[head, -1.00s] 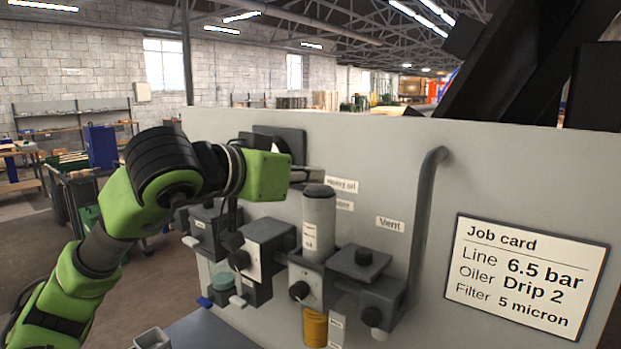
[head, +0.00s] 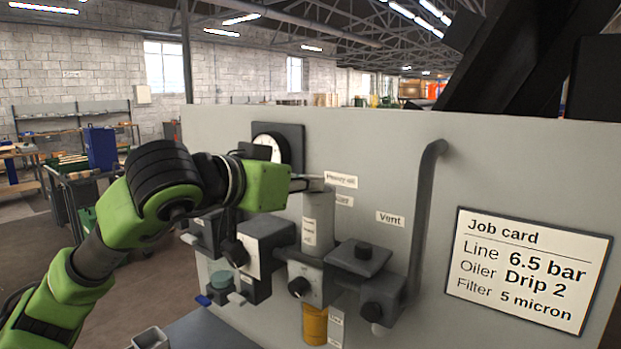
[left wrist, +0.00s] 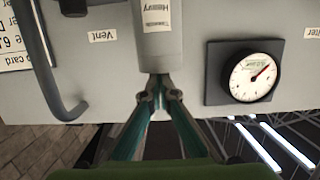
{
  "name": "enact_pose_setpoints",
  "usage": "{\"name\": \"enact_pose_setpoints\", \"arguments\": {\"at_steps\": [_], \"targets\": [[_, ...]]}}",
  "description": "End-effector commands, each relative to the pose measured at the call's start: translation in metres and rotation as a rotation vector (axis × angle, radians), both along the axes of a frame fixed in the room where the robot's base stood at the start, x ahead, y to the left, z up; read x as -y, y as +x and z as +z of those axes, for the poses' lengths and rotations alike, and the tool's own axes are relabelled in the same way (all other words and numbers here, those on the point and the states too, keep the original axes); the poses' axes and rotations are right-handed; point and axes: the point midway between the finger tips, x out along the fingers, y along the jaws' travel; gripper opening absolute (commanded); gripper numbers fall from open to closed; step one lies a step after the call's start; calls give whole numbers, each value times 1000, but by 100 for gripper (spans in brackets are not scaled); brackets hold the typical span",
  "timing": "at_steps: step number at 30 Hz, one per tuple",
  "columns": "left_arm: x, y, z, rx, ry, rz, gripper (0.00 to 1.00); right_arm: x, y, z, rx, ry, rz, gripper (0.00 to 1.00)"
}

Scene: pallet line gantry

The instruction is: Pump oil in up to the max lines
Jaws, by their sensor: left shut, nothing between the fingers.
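A grey cylinder (head: 318,222) with small labels stands on the panel's row of units, under a "Heavy oil" sign (head: 341,180). My left gripper (head: 318,185) is shut and empty, with its tips at the cylinder's top, over where its cap would show. In the left wrist view the tips (left wrist: 160,84) meet the end of the cylinder (left wrist: 158,45); contact is unclear. Below the row, an amber bowl (head: 315,325) hangs in the middle and a pale greenish bowl (head: 221,281) at the left. I cannot make out max lines. My right gripper is out of view.
A round gauge (head: 270,150) is behind my left wrist; its dial shows in the wrist view (left wrist: 255,77). A vent pipe (head: 425,220) rises at the right, beside a job card (head: 527,278) reading "Drip 2". Several knobs protrude from the row.

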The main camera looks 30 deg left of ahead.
Motion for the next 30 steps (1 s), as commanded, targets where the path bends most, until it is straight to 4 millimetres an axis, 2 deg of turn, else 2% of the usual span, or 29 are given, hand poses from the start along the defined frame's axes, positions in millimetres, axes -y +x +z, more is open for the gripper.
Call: {"name": "enact_pose_setpoints", "arguments": {"at_steps": [24,30], "targets": [[2,0,-8,-21,2,-3,0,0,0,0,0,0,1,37],[2,0,-1,-21,2,-3,0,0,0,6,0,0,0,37]]}}
